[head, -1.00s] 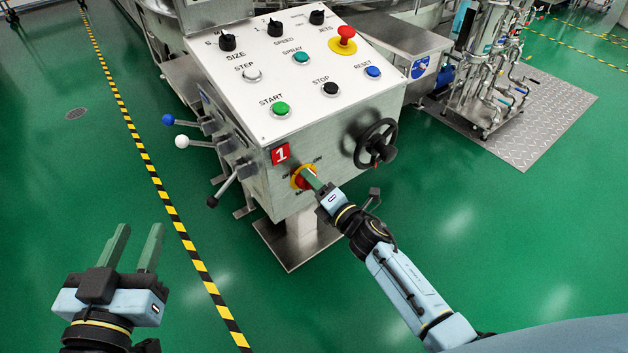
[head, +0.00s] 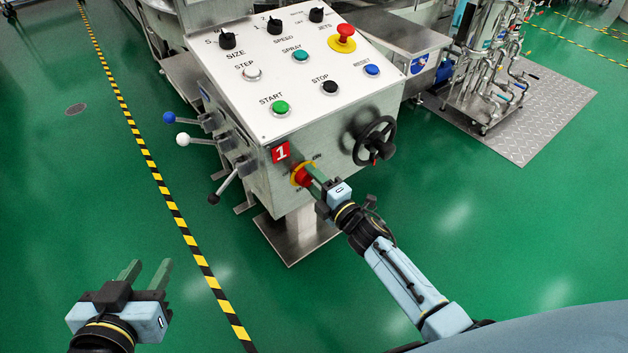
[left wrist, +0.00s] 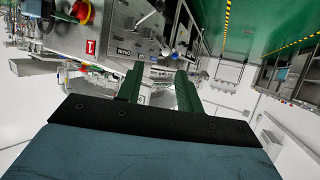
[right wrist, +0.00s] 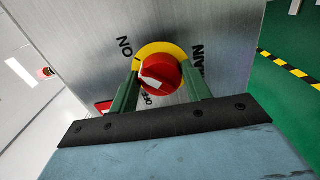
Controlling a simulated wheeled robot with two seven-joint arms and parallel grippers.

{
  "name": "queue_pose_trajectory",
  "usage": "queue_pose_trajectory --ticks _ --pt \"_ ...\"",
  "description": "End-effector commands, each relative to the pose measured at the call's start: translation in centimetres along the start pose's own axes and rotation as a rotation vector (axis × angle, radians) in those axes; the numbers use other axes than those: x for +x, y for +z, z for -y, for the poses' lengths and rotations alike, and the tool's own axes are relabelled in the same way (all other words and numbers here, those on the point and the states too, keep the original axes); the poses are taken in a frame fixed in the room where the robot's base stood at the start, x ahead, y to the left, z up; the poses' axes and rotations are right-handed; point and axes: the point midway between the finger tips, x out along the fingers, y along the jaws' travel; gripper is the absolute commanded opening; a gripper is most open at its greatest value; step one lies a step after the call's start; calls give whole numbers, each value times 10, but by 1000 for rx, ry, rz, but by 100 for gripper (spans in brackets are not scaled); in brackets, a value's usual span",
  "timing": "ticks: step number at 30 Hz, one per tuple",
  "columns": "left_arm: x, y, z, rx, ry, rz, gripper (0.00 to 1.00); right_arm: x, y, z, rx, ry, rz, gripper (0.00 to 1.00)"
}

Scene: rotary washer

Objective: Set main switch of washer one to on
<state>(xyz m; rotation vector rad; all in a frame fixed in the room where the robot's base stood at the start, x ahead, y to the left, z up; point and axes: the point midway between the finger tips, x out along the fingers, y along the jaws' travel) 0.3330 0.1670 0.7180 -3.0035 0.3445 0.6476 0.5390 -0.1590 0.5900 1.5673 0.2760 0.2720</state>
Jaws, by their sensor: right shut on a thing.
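The main switch, a red rotary knob on a yellow plate (head: 302,174), is on the front face of the washer panel marked with a red number 1 (head: 281,152). In the right wrist view the red knob (right wrist: 168,75) sits between the fingers of my right gripper (right wrist: 160,88), which is shut on it. A white mark is on the knob's left side; ON is printed upper left, OFF below. I cannot tell exactly which label the mark meets. My right gripper reaches the knob from the lower right in the head view. My left gripper (head: 147,272) is open and empty, away from the panel.
A black handwheel (head: 374,142) is right of the switch. Levers with blue and white balls (head: 183,139) stick out at the panel's left. Buttons and selector knobs cover the top face. Green floor with a striped line (head: 190,240) is clear around.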

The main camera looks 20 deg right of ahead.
Motion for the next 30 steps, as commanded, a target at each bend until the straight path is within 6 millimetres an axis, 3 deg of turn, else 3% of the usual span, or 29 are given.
queue_pose_trajectory --ticks 6,7,11,23,30 --pt "0 0 0 0 -1 0 36 0 0 0 4 0 1 25" --pt "0 0 0 0 -1 0 36 0 0 0 4 0 1 52" --pt "0 0 0 0 -1 0 36 0 0 0 3 0 1 69" --pt "-1 2 0 0 -1 20 36 -5 0 0 2 -1 0 69" --pt "-12 38 7 -3 -18 236 36 -30 0 -1 2 -2 0 69"
